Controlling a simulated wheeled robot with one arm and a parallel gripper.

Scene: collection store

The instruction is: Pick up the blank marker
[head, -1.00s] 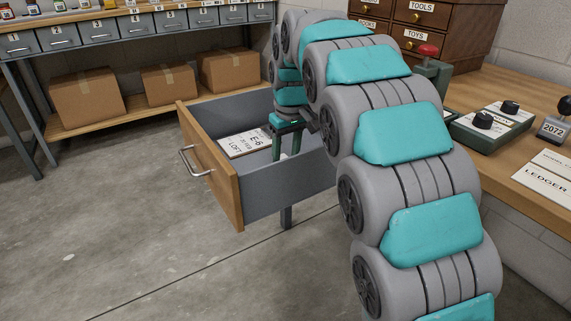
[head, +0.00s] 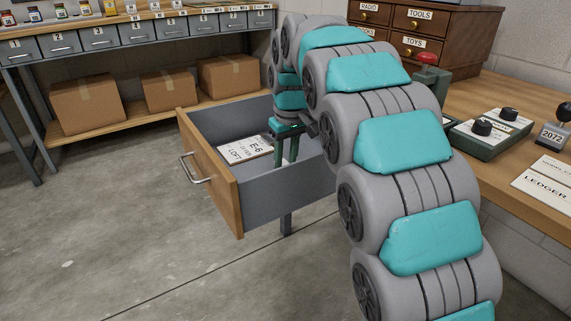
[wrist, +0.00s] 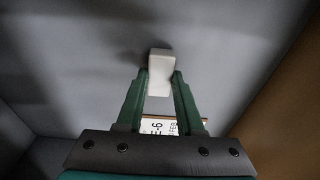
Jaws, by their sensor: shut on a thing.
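The blank marker (wrist: 160,72) is a small plain white block over the grey drawer floor in the wrist view. My gripper (wrist: 160,78) is shut on it, with one green finger on each side. In the head view my gripper (head: 285,160) reaches down into the open drawer (head: 290,195). The marker cannot be made out in the head view. Whether it touches the drawer floor is unclear.
White printed cards reading E-6 and LOFT (head: 246,149) lie in the drawer, left of my gripper. The drawer's wooden front (head: 210,172) and grey walls surround my gripper. The workbench (head: 500,85) holds a green control box (head: 488,135) and a ledger (head: 545,184).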

